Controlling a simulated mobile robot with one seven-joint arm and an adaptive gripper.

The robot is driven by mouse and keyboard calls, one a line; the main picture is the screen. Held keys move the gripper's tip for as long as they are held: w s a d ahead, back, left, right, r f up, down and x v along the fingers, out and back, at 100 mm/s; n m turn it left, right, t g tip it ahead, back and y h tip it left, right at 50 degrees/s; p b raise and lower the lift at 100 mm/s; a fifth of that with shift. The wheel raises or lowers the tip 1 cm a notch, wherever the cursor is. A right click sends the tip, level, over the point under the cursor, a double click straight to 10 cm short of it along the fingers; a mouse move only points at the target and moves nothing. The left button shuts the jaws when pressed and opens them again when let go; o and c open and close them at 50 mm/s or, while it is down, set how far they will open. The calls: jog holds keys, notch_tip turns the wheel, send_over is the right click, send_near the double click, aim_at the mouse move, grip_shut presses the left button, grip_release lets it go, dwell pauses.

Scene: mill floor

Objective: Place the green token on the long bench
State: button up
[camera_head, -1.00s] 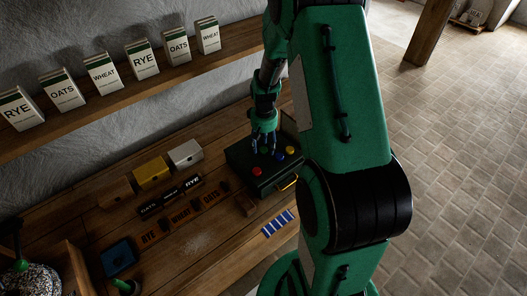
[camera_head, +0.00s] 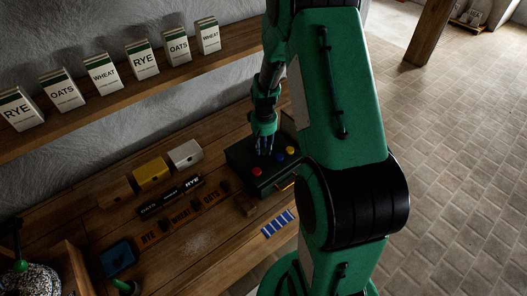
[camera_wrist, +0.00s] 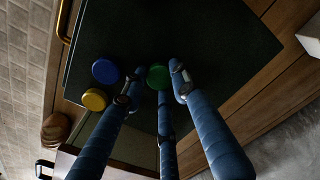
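The green token (camera_wrist: 158,77) lies on the flat top of a dark box (camera_wrist: 205,35) in the wrist view. In the head view my gripper hides it. My gripper (camera_head: 265,151) is low over that box, fingers pointing down. In the wrist view its three blue fingers (camera_wrist: 157,78) stand around the green token with small gaps, and I see no clear grip. The long wooden bench (camera_head: 226,222) runs along the wall and bears the box.
A red token (camera_head: 257,171), a blue token (camera_head: 278,154) and a yellow token (camera_head: 291,151) share the box top. Blue-and-white strips (camera_head: 279,223), a dark blue tray (camera_head: 118,258) and lettered blocks (camera_head: 170,196) lie on the bench. A shelf (camera_head: 100,106) with labelled packets is above.

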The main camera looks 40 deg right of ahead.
aim_at(264, 150)
jog(key=shift+r, duration=0.1)
jog(key=shift+c, duration=0.2)
jog(key=shift+r, duration=0.55)
notch_tip(264, 150, up, 2)
jog(key=shift+r, duration=0.1)
jog(key=s+a, duration=0.3)
jog(key=s, duration=0.4)
jog(key=s+a+r, duration=0.1)
jog(key=s+a, duration=0.3)
jog(key=s, duration=0.3)
jog(key=shift+s+r, duration=0.2)
jog(key=shift+r, duration=0.05)
jog(key=w+a+f+n+b, duration=0.1)
jog(key=w+a+f+b, duration=0.1)
jog(key=w+a, duration=0.4)
jog(key=w+a+f+n+b, duration=0.1)
jog(key=w+a, duration=0.6)
jog(key=w, duration=0.7)
jog(key=w+a+f+n+b, duration=0.1)
jog(key=w+a+f+b, duration=0.2)
jog(key=w+a, duration=0.4)
jog(key=w, duration=0.3)
jog(key=shift+w+f, duration=0.2)
jog(key=shift+w, duration=0.05)
